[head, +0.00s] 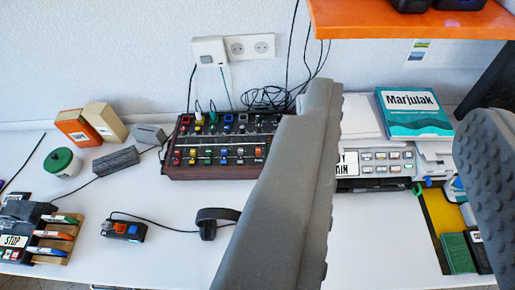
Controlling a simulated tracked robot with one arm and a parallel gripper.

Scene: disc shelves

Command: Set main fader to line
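A dark mixer-like panel (190,168) with coloured knobs or sliders and a white line across it lies on the table, left of centre. Its right end is hidden behind my gripper's left finger. A grey unit (385,170) with rows of buttons stands right of that finger. A partly hidden label (349,164) on it shows letters ending in "AIN". I cannot tell which control is the main fader. My gripper (408,100) is open, with one grey finger at mid-picture and the other at the right edge. Nothing shows held between them.
A teal "Marjulak" box (412,115) lies on the grey unit's right side. An orange shelf (410,22) overhangs at upper right. A "STOP" box (15,241), a small black device (124,230) and a green-lidded jar (62,163) are at left. The front middle table is mostly clear.

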